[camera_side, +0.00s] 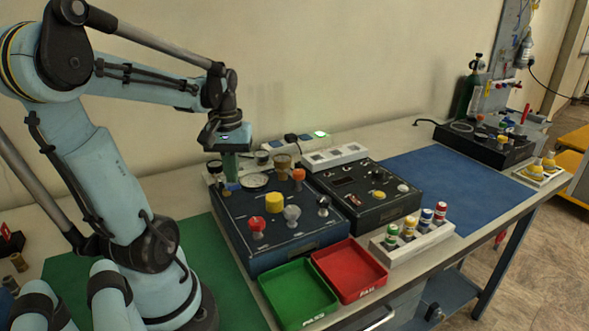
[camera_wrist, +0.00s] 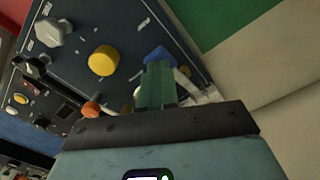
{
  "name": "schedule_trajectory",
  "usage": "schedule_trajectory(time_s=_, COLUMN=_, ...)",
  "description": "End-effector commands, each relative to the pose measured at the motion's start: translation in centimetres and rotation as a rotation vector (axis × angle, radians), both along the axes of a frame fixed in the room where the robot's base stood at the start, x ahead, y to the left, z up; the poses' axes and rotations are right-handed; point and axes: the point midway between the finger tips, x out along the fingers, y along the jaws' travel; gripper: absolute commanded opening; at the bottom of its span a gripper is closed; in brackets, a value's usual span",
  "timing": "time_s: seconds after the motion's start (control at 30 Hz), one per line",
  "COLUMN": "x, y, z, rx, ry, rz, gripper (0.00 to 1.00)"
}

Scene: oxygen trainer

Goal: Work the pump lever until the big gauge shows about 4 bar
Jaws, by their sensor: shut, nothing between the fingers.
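My gripper (camera_side: 231,177) is shut with nothing between its green fingers, pointing down at the back left of the dark blue trainer box (camera_side: 290,250). In the wrist view, the fingertips (camera_wrist: 158,68) are right by a blue part (camera_wrist: 158,54); I cannot tell whether they touch it. A large white-faced gauge (camera_side: 255,181) lies on the box top, just right of my gripper; its needle is too small to read. A black-knobbed control (camera_side: 323,204) stands at the box's right side. I cannot tell which control is the pump lever.
The box top carries a yellow knob (camera_side: 275,202), red knob (camera_side: 257,224), grey knob (camera_side: 292,213) and orange knob (camera_side: 298,174). A second dark box (camera_side: 375,215) stands to the right. Green (camera_side: 300,297) and red (camera_side: 350,272) trays lie in front. The blue mat (camera_side: 450,180) is largely clear.

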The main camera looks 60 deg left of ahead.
Motion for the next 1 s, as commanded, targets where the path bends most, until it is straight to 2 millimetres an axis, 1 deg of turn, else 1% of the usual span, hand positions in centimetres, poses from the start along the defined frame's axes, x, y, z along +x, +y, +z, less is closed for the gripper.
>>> schedule_trajectory(time_s=0.27, x=0.0, y=0.0, z=-0.3, rx=0.0, ry=0.0, rz=0.0, gripper=0.0)
schedule_trajectory(time_s=1.0, x=0.0, y=0.1, z=-3.6, rx=0.003, ry=-0.001, rz=0.001, gripper=0.0)
